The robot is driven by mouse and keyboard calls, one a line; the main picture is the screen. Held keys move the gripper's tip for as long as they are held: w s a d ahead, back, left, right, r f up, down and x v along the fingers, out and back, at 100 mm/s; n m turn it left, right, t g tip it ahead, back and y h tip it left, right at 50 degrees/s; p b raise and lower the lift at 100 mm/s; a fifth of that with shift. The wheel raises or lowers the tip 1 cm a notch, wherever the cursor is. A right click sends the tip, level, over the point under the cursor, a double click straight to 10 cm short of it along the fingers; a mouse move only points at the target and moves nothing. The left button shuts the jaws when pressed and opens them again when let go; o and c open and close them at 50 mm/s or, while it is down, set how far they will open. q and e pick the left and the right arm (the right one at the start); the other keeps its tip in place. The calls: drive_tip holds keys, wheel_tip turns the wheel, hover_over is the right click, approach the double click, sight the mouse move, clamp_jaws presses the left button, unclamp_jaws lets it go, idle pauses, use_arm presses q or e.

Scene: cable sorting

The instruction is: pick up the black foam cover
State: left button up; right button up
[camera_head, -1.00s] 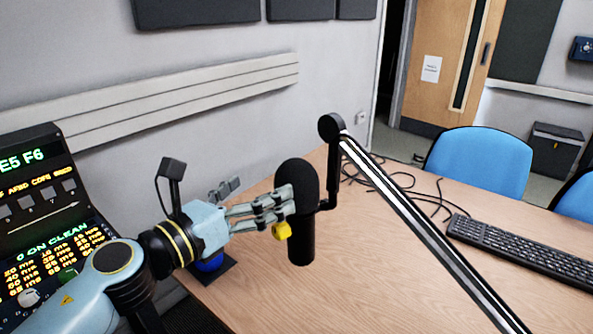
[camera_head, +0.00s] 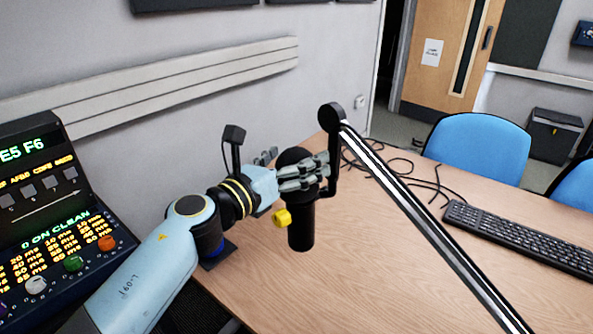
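The black foam cover (camera_head: 292,156) is the rounded top of an upright black microphone (camera_head: 301,232) on the boom arm. My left gripper (camera_head: 290,166) reaches it from the left and looks open. Its grey front fingers cross the near side of the cover, and another finger shows behind and left of it. The cover is between them and partly hidden. I cannot tell whether the fingers touch it. My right gripper is out of view.
The boom arm (camera_head: 430,222) runs diagonally to the lower right. A small yellow piece (camera_head: 282,217) is beside the microphone. Black cables (camera_head: 400,170) and a keyboard (camera_head: 520,240) lie on the wooden table (camera_head: 400,300). A console (camera_head: 60,215) stands at left.

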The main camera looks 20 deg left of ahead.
use_arm(q)
drive_tip(key=c, duration=0.8)
drive_tip(key=shift+o, duration=0.2)
wheel_tip(320, 180, up, 12)
drive_tip(key=p, duration=0.7)
drive_tip(key=shift+f, duration=0.15)
drive_tip(key=shift+w+a+r+p, duration=0.1)
drive_tip(key=shift+r+p, duration=0.2)
drive_tip(key=shift+r, duration=3.65)
drive_tip(key=shift+w+a+r+p, duration=0.1)
drive_tip(key=shift+r+p, duration=0.15)
drive_tip(key=shift+r, duration=3.7)
